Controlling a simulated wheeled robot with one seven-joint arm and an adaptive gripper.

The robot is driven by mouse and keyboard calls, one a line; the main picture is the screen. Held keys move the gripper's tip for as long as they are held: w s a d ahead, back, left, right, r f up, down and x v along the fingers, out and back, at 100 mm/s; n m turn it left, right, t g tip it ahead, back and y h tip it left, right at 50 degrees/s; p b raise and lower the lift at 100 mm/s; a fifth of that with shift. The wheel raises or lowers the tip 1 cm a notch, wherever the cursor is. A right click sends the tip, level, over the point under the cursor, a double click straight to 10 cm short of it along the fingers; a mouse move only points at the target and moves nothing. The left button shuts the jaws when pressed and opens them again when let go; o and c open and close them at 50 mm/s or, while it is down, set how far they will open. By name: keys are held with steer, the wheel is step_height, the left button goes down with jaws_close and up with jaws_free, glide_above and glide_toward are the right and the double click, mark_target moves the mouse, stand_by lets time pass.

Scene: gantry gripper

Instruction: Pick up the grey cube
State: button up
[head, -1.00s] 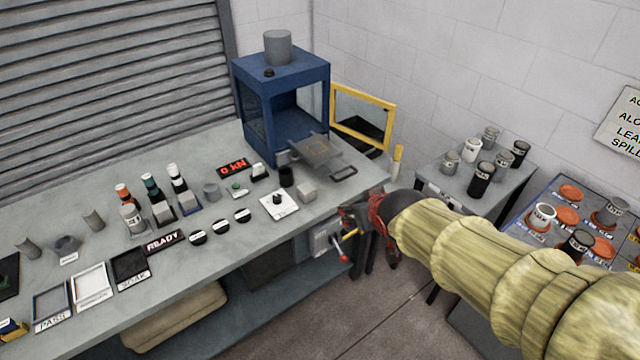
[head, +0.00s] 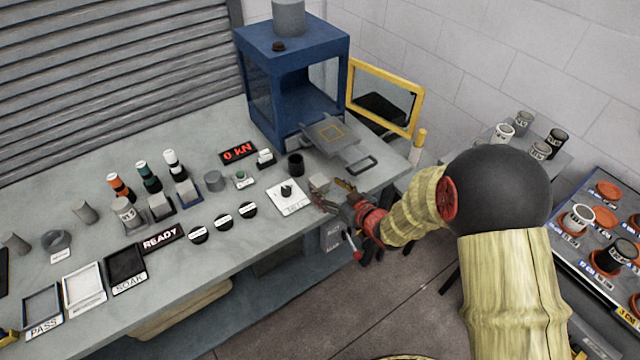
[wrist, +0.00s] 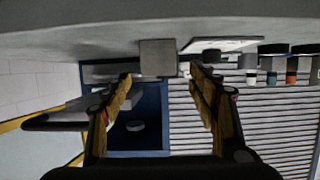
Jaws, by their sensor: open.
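A small light grey cube (head: 319,183) sits on the bench near its front edge, beside the white dial plate (head: 289,196). My gripper (head: 333,194) is open and empty, just to the right of the cube and close to it. In the wrist view the grey cube (wrist: 158,58) shows ahead of and roughly between the two spread fingertips (wrist: 161,82), apart from both. The wrist picture appears upside down, with the bench surface along the top. Two similar grey blocks (head: 161,206) stand by the bottles farther left.
A blue press cabinet (head: 290,75) with a yellow-framed open door (head: 385,97) stands behind, a plate (head: 331,135) jutting from its front. A black cup (head: 295,165) is behind the cube. Trays and labelled discs (head: 222,223) lie left. Open floor lies in front.

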mark_target(321, 182)
steer(key=b+x, duration=0.2)
steer(key=x, duration=0.3)
steer(key=shift+w+a, duration=0.2)
steer(key=shift+w, duration=0.2)
steer(key=shift+c, duration=1.3)
steer(key=c, duration=1.1)
steer(key=shift+r, duration=0.15)
steer(key=shift+c, duration=0.7)
